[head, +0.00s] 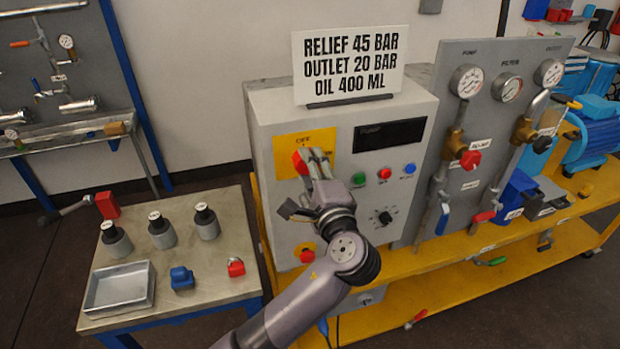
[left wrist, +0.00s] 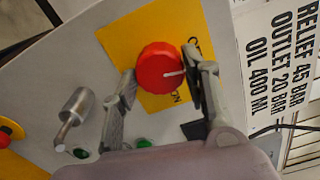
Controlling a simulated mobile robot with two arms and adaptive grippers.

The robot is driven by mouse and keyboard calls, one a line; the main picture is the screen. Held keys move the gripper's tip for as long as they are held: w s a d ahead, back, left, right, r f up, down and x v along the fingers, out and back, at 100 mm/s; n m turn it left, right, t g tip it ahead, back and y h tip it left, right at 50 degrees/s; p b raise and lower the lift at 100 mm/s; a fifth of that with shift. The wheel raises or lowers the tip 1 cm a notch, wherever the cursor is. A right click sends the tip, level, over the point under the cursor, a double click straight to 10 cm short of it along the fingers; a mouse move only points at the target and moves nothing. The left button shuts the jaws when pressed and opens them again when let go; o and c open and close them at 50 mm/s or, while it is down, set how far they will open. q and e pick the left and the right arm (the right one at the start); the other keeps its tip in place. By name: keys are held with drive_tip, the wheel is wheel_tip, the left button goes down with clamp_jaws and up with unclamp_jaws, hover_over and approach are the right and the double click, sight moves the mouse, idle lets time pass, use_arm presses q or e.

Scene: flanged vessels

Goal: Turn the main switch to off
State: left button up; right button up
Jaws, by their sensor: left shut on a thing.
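The main switch is a red round knob (head: 299,162) on a yellow plate (head: 285,143) at the upper left of the grey control cabinet. The plate is marked OFF at its top edge in the head view. My left gripper (head: 315,165) reaches up to the switch and partly covers it. In the left wrist view the knob (left wrist: 158,66) sits between the two fingers of the left gripper (left wrist: 160,64), which are shut on it. A white line on the knob points right there, between partly hidden lettering and the letters ON. My right gripper is not in view.
The cabinet (head: 262,110) also carries small coloured buttons, a black dial (head: 384,217) and a red button on yellow (head: 306,253). A sign (head: 350,62) stands on top. A gauge panel (head: 488,110) is at right. A side table (head: 228,262) at left holds several vessels and a tray (head: 119,287).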

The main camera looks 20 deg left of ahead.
use_arm(q)
drive_tip(key=shift+f+n+b, duration=0.2)
drive_tip(key=shift+n+b, duration=0.6)
drive_tip(key=shift+n, duration=0.3)
drive_tip(key=o, duration=1.2)
drive_tip(key=shift+r, duration=0.15)
drive_tip(key=shift+c, duration=0.2)
drive_tip(key=shift+s+d, duration=0.1)
drive_tip(key=shift+s, duration=0.05)
drive_tip(key=v, duration=0.7)
drive_tip(key=shift+s+d, duration=0.1)
